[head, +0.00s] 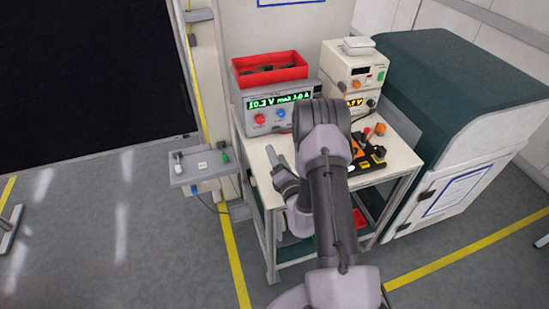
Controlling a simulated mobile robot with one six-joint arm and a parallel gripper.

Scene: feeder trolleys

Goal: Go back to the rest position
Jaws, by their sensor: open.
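My arm rises from the bottom of the head view, bends at a large joint over the trolley and folds back. My gripper (276,158) is at the left of the arm, above the left part of the trolley top. It is small in view and looks open, with nothing seen between its fingers. The trolley (403,154) has a cream top and a lower shelf. My arm hides the middle of the trolley top.
A red bin (270,68) sits on a grey power supply (277,106) at the back. Cream instruments (352,66) stand beside it. A black-and-orange item (368,158) lies right of my arm. A green-and-grey cabinet (455,95) stands right; a small grey shelf (198,166) left.

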